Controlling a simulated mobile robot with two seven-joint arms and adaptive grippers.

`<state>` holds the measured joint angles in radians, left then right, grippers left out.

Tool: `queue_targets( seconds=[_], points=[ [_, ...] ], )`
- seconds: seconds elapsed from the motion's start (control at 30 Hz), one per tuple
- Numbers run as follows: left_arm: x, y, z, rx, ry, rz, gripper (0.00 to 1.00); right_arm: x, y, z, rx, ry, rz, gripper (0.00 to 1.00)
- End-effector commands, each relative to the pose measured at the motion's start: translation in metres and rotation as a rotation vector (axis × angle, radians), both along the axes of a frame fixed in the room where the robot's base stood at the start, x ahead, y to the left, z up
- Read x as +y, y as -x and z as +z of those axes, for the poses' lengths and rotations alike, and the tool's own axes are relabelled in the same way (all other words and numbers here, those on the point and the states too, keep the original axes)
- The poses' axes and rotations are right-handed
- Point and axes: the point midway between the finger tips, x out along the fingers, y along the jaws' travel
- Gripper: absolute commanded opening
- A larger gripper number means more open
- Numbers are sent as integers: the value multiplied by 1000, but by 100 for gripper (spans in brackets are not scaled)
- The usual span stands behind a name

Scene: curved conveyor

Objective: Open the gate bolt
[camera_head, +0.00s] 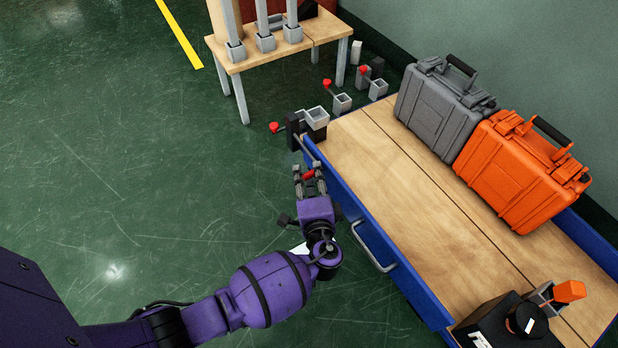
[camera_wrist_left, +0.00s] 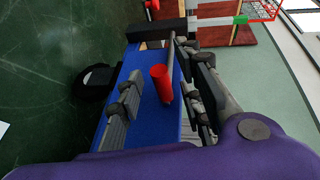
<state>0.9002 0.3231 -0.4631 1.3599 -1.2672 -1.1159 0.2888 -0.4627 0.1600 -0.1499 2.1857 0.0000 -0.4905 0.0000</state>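A red handle (camera_head: 309,175), which appears to belong to the bolt, shows between the fingers of my left gripper (camera_head: 309,184). A thin grey bar (camera_head: 306,150) runs from beside it towards a dark block (camera_head: 293,130) at the end of the blue-sided table. In the left wrist view the handle is a red cylinder (camera_wrist_left: 161,83) between the spread fingers of my left gripper (camera_wrist_left: 163,97). It is clear of the left finger and close to the right one; contact there cannot be told. My right gripper is not in view.
The wooden-topped blue table (camera_head: 400,190) carries a grey case (camera_head: 437,105), an orange case (camera_head: 520,170) and a black box (camera_head: 490,322). Its side handle (camera_head: 372,250) juts out near my arm. A smaller table (camera_head: 285,55) stands behind. The green floor at left is clear.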

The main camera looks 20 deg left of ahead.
Motion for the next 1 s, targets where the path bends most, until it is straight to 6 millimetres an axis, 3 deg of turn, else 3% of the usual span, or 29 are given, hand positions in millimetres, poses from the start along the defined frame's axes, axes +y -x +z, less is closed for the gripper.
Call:
queue_targets(
  seconds=[0.17, 0.6, 1.0],
  points=[
    [-4, 7, 2, -1, 1, -1, 34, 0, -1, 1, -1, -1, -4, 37],
    [-34, 62, 12, 1, 0, 0, 34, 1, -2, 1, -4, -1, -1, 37],
    [-36, 65, 13, 0, 0, 0, 34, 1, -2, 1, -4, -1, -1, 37]
  ],
)
